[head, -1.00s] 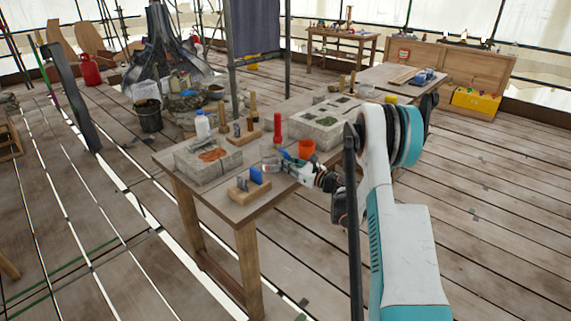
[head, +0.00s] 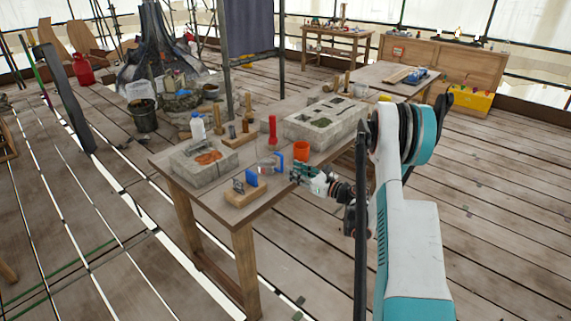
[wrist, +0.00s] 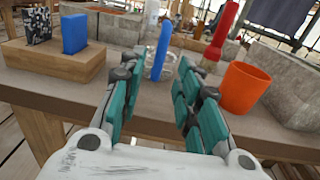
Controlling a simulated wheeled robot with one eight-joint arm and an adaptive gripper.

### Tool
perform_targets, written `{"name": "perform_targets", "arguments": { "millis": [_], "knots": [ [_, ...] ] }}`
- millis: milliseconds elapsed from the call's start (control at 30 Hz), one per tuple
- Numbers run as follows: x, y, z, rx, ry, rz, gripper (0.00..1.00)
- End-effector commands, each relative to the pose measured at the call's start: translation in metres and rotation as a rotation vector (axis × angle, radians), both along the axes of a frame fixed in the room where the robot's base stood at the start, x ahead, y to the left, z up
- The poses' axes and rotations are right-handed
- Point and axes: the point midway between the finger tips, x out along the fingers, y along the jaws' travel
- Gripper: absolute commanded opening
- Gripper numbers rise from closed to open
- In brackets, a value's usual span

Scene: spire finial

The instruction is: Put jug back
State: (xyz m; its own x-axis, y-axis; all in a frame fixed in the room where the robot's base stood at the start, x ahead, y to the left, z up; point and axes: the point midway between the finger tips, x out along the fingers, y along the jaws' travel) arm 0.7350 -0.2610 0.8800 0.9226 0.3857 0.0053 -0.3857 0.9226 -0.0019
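A clear jug (head: 264,166) with a blue handle stands upright on the wooden workbench (head: 217,195), near its front edge. In the wrist view, the jug (wrist: 152,68) shows ahead, between and beyond my fingertips, with its blue handle facing me. My gripper (head: 293,173) is just right of the jug in the head view. In the wrist view my gripper (wrist: 155,80) has its teal fingers spread apart, with nothing visibly held between them. A small gap appears between fingertips and handle; exact depth is hard to tell.
An orange cup (wrist: 244,88) stands close to my right finger. A red tool (wrist: 221,35) stands behind it, beside stone blocks (head: 325,122). A wooden holder with a blue piece (wrist: 55,62) is left. A white bottle (head: 197,127) stands farther back. Floor before the bench is clear.

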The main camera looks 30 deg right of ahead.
Motion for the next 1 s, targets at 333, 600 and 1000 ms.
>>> {"name": "perform_targets", "arguments": {
  "millis": [333,600,1000],
  "knots": [
    [-0.041,-0.018,0.000,0.000,0.000,-0.001,0.31],
    [-0.044,-0.018,-0.001,0.000,0.000,0.001,0.31],
    [-0.044,-0.018,0.000,0.000,0.000,0.001,0.31]
  ]
}}
